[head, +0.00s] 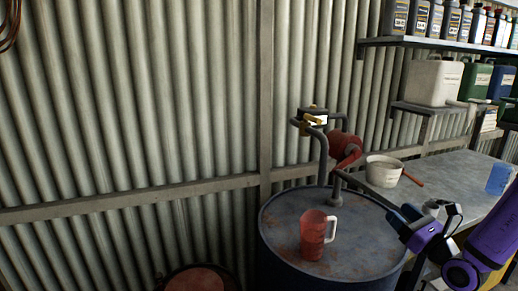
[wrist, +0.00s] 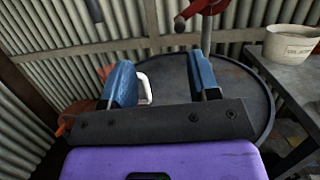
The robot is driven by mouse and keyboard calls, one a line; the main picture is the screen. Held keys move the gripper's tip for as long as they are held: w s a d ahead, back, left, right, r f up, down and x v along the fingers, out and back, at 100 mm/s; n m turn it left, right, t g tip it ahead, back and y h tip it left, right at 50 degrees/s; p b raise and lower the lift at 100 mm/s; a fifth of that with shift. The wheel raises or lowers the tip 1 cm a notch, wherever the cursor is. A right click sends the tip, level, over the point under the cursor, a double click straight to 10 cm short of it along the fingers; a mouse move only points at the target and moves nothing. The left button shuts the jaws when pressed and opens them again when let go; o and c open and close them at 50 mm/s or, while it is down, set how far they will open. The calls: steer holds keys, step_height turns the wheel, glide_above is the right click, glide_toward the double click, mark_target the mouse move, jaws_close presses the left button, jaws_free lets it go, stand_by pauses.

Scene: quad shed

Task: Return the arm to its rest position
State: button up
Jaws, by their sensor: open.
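My gripper (wrist: 161,82) shows in the wrist view with its two blue-padded fingers spread apart and nothing between them. A white handle shows just beyond the left finger, apart from the pads as far as I can tell. In the head view my purple arm comes in from the right, and my gripper (head: 398,218) is by the right edge of the drum top. A red jug (head: 312,236) with a white handle stands upright on the blue drum (head: 345,262), to the left of my gripper.
A pump with a red body (head: 345,148) rises from the drum. A white pot (head: 383,171) stands on the grey bench (head: 455,180), with a blue container (head: 498,179) farther right. Shelves with bottles and a white canister (head: 433,83) hang above. A corrugated wall stands behind.

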steer(key=s+a+r+n+g+y, duration=0.2)
steer(key=s+a+r+n+g, duration=0.3)
steer(key=s+a+n+g, duration=0.35)
steer(key=s+a+r+n+g+y, duration=0.2)
steer(key=s+a+r+n+g, duration=0.35)
steer(key=a+n+g, duration=0.4)
steer(key=s+d+r+n+t+h, duration=0.4)
steer(key=s+d+r+n+h, duration=0.5)
steer(key=s+n+h, duration=0.3)
steer(key=shift+d+r+t+h, duration=0.3)
steer(key=shift+d+h, duration=0.1)
steer(key=shift+d, duration=0.5)
